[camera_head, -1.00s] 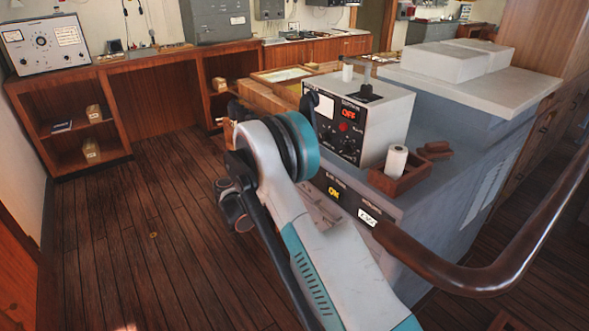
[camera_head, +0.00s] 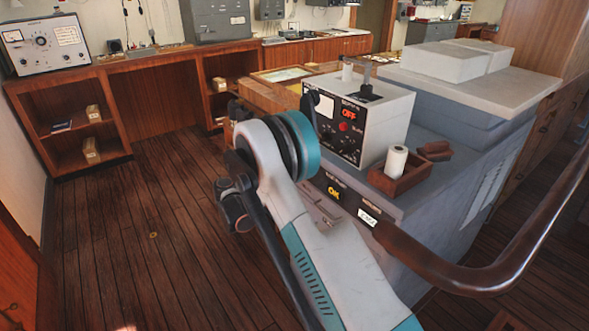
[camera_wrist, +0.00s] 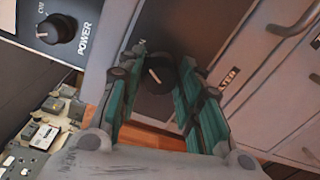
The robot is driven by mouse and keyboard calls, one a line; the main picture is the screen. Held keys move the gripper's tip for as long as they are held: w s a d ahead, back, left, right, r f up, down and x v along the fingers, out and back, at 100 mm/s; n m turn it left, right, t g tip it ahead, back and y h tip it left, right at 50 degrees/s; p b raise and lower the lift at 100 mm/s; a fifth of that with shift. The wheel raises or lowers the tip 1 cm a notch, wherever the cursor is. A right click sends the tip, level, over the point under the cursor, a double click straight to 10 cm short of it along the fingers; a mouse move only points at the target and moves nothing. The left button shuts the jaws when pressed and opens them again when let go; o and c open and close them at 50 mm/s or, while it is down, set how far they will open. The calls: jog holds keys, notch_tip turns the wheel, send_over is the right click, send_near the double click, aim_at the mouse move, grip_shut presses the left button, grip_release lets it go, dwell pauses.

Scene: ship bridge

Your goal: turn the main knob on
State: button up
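In the wrist view a round black knob (camera_wrist: 158,76) with a pale pointer line sits on a dark panel face. A label ending in "TER" is beside it, partly covered by a finger. My gripper (camera_wrist: 161,64) is open, its green-lined fingers on either side of this knob. I cannot tell whether they touch it. In the head view the control box (camera_head: 366,115) shows a red OFF sign; my arm hides the gripper there.
A wooden tray with a white roll (camera_head: 397,160) stands beside the control box on the grey console (camera_head: 445,165). A brown handrail (camera_head: 470,275) curves around the right front. Switches and sockets (camera_wrist: 45,132) show at the wrist view's lower left.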

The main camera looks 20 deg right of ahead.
jog(key=shift+o, duration=0.6)
jog(key=shift+a, duration=0.15)
jog(key=s+a, duration=0.2)
jog(key=a, duration=0.9)
jog(key=shift+a+r, duration=0.25)
jog(key=shift+a, duration=0.05)
